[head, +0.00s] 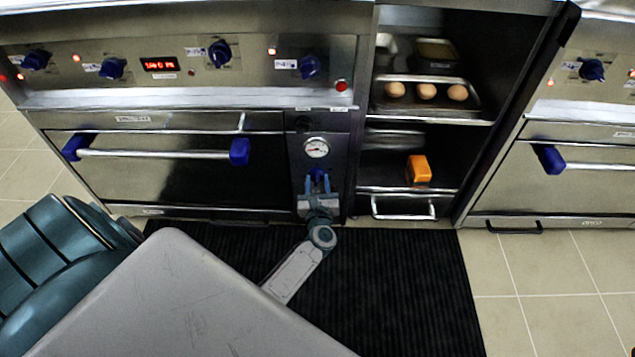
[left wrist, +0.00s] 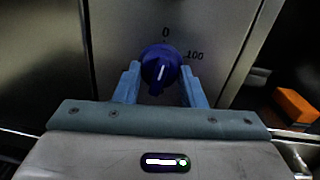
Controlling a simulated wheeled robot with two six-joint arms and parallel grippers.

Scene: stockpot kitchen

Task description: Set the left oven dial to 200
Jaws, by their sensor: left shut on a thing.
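The left oven dial is a dark blue knob (left wrist: 161,62) on a steel panel. In the left wrist view, "0" is printed above it and "100" at its upper right; other numbers are hidden. A short white line on the knob runs nearly up and down; the exact setting cannot be read. My left gripper (left wrist: 160,76) has a light blue finger on each side of the knob and is shut on it. In the head view, the left gripper (head: 318,193) is at the low narrow panel, with the dial (head: 318,175) mostly hidden. My right gripper is not in view.
A round gauge (head: 316,148) sits above the dial. The oven door has a long handle (head: 155,154) to the left. An open shelf to the right holds a tray (head: 425,108) with brown round items and an orange block (head: 419,168). A black mat (head: 400,280) covers the floor.

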